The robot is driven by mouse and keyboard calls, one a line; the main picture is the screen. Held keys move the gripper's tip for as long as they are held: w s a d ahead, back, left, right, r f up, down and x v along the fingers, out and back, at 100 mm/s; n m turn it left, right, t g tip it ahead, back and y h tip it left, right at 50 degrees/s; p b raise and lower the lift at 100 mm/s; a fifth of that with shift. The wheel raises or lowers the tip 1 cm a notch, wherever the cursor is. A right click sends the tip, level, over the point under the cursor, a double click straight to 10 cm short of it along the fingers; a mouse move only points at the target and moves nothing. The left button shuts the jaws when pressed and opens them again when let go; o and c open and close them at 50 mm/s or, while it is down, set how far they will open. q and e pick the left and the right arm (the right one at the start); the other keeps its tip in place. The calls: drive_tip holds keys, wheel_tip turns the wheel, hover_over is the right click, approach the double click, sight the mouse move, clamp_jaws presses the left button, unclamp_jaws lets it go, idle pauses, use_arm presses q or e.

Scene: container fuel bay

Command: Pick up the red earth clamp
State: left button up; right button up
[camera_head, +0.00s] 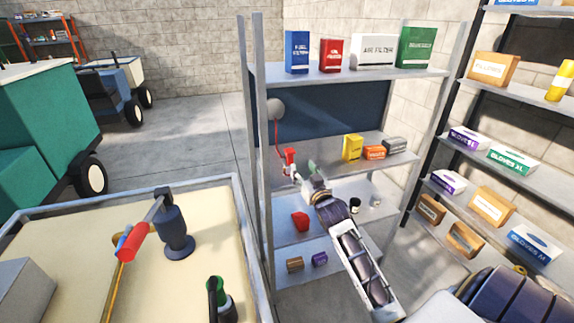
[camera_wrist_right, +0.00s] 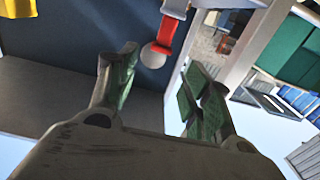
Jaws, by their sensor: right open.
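The red earth clamp (camera_head: 290,156) is at the front left of the grey shelf rack, with a thin red cable running up to a round grey disc (camera_head: 276,109). My right gripper (camera_head: 303,174) is just below and right of it, reaching in from the lower right. In the right wrist view the red clamp (camera_wrist_right: 165,34), with a pale grey part, is beyond the fingertips. My right gripper (camera_wrist_right: 160,76) is open there, with nothing between its green-padded fingers. Whether a finger touches the clamp cannot be told. My left gripper is not in view.
The rack's left upright (camera_head: 262,150) stands close to the clamp. A yellow box (camera_head: 352,147) and other small boxes are on the shelf to the right. A red item (camera_head: 300,221) is on the shelf below. A cream-topped table (camera_head: 70,220) with nozzles stands left.

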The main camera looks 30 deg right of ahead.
sight(291, 155)
drive_tip(key=x, duration=0.7)
drive_tip(key=shift+f, duration=0.2)
drive_tip(key=shift+x, duration=1.15)
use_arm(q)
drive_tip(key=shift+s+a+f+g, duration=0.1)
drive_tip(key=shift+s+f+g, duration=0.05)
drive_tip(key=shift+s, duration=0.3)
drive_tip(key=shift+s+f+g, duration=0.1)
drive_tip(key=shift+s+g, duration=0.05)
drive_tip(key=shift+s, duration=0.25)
use_arm(e)
drive_tip(key=shift+a, duration=0.1)
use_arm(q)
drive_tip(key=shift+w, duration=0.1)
